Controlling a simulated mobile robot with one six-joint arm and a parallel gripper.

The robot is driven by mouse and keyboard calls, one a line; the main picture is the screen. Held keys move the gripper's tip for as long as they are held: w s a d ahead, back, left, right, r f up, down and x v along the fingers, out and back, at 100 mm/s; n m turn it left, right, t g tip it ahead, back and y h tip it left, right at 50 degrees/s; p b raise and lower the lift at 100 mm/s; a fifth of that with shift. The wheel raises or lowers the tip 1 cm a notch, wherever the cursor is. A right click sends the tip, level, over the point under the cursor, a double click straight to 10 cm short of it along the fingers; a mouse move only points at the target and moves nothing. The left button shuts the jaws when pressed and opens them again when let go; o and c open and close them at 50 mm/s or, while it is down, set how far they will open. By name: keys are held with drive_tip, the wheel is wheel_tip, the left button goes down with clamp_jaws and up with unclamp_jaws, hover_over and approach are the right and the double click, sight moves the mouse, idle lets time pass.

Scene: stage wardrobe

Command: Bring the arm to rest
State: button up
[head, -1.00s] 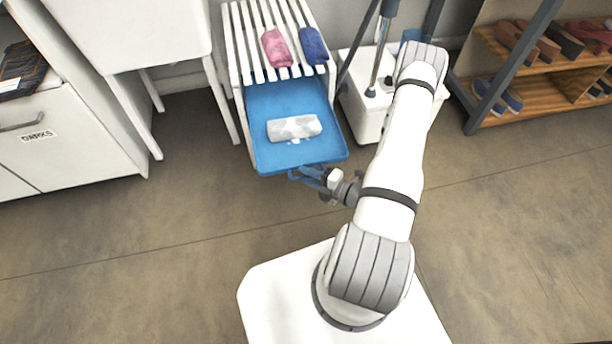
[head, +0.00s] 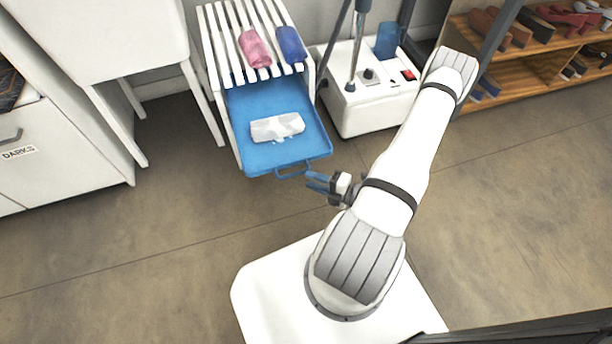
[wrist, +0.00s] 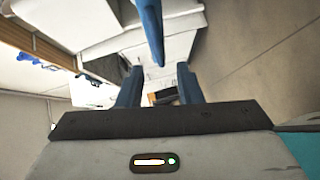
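My arm reaches up and folds over to the right in the head view. My gripper (head: 318,183) hangs low beside it, in front of the pulled-out blue tray (head: 253,105). Its blue fingers sit just right of the tray's blue handle (head: 293,171), and a small gap shows between them. In the wrist view two blue fingers of my gripper (wrist: 159,72) stand apart with nothing held between them. A further blue bar (wrist: 150,25) comes down from the top edge there; I cannot tell what it belongs to.
A white and grey bundle (head: 277,127) lies in the tray. Pink (head: 255,48) and blue (head: 290,44) rolls lie on the slatted rack (head: 221,62) above. A white box machine (head: 372,108) and shoe shelf (head: 545,75) stand right, a white cabinet (head: 50,150) left. Floor ahead is open.

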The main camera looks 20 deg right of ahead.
drive_tip(key=shift+s+d, duration=0.2)
drive_tip(key=shift+s, duration=0.1)
idle(0.4)
drive_tip(key=s+a+r+m+g+h+p, duration=0.1)
drive_tip(key=a+r+m+g+h+p, duration=0.2)
drive_tip(key=r+m+p, duration=0.5)
drive_tip(key=s+a+r+m+g+h+p, duration=0.2)
drive_tip(key=r+m+p, duration=0.6)
drive_tip(key=r, duration=2.6)
drive_tip(key=s+a+r+m+g+h+p, duration=0.2)
drive_tip(key=a+r+m+g+h+p, duration=0.2)
drive_tip(key=r, duration=1.7)
drive_tip(key=m+g+h+p, duration=0.1)
drive_tip(key=m+p, duration=0.2)
drive_tip(key=p, duration=0.3)
drive_tip(key=shift+r+m, duration=0.2)
drive_tip(key=shift+m, duration=0.2)
